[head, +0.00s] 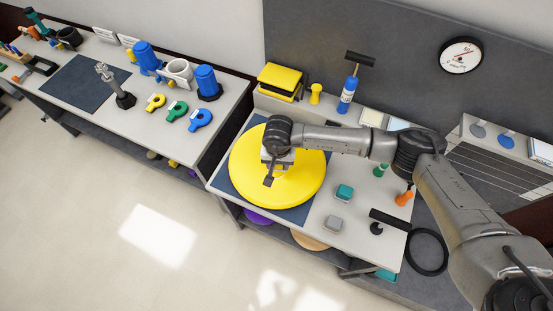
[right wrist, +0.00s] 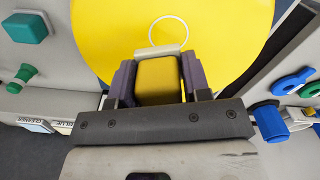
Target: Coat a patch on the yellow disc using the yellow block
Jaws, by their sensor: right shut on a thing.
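The large round yellow disc (head: 303,193) lies on a dark mat on the right-hand bench; it also fills the top of the right wrist view (right wrist: 225,35). A thin white ring (right wrist: 152,35) marks a small patch on its face. My right gripper (head: 270,178) is over the disc, left of its middle. In the right wrist view its purple-grey fingers (right wrist: 158,66) are shut on the yellow block (right wrist: 158,84), with a pale strip at the block's far end. The ring shows just beyond the block. I cannot tell whether the block touches the disc. My left gripper is not in view.
Teal (head: 344,192) and grey (head: 333,223) blocks stand right of the disc. A gap separates the left bench, with blue jars (head: 207,82) and coloured rings.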

